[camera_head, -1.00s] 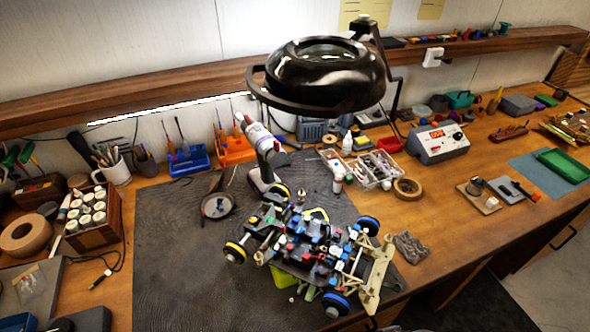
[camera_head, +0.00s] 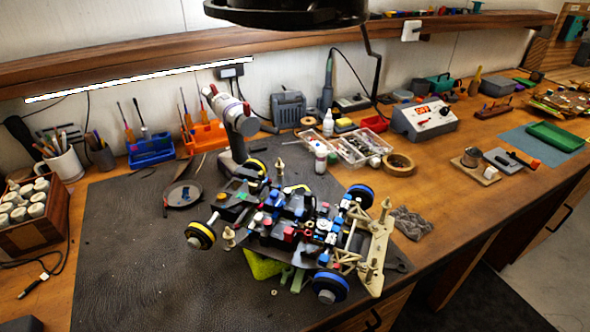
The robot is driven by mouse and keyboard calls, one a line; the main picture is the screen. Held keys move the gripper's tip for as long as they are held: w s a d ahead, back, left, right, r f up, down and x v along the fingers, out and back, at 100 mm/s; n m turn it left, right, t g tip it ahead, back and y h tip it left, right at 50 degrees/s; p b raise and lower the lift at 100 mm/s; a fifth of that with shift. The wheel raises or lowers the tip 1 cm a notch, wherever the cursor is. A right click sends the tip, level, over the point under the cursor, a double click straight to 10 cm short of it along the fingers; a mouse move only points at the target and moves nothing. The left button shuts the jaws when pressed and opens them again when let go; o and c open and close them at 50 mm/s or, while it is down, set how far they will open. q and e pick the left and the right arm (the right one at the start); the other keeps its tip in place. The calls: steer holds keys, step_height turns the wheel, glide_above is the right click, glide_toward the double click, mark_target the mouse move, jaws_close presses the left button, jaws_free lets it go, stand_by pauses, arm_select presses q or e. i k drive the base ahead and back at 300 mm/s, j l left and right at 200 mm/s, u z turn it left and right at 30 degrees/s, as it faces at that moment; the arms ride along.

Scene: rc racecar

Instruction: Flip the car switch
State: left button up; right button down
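The RC car chassis (camera_head: 300,225) rests on the dark mat, raised on a yellow-green block (camera_head: 262,265). It is open on top, with several blue, red and black parts. Its wheels have yellow rims at the left (camera_head: 200,236) and blue rims at the right (camera_head: 330,287). A pale cream end frame (camera_head: 368,250) is at its right end. I cannot make out which small part is the switch. Neither of my grippers is in view.
The dark mat (camera_head: 130,255) is bare left of the car. A white and grey stand-mounted tool (camera_head: 238,118) rises just behind it. A black lamp head (camera_head: 285,12) hangs above. A parts tray (camera_head: 355,148) and tape roll (camera_head: 398,164) lie behind right.

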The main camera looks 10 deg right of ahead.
mark_target(326, 206)
steer(key=k+u, duration=0.2)
steer(key=u, duration=0.15)
steer(key=k+u, duration=0.35)
steer(key=k+j+u, duration=0.1)
steer(key=u, duration=0.25)
